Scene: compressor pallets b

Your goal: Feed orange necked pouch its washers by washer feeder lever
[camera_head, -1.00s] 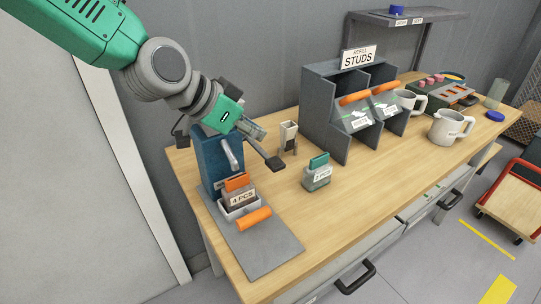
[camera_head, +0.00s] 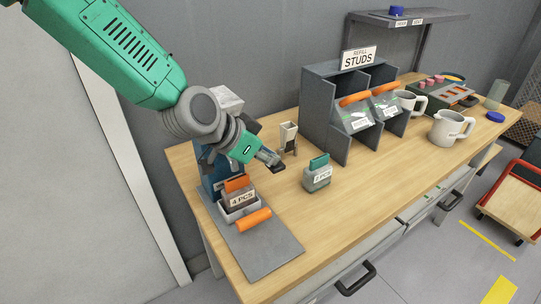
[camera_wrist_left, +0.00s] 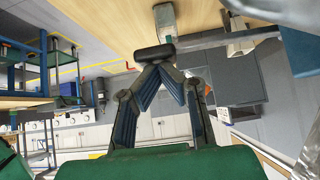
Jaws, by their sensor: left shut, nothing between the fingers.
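The blue washer feeder (camera_head: 207,178) stands at the left end of the bench, partly covered by my left arm. Its grey lever is hidden behind my arm and gripper in the head view. The orange necked pouch (camera_head: 238,201), labelled 4 PCS, sits upright in a white tray (camera_head: 226,217) at the feeder's front. My left gripper (camera_head: 275,166) is shut and empty. It hangs above the bench, right of the feeder and left of the teal necked pouch. Its closed fingertips (camera_wrist_left: 153,54) show in the left wrist view. My right gripper is out of view.
A teal necked pouch (camera_head: 317,176) stands on the bench. A small white-topped holder (camera_head: 288,137) stands behind my gripper. A grey stud rack (camera_head: 322,112) and a white jug (camera_head: 449,128) stand right.

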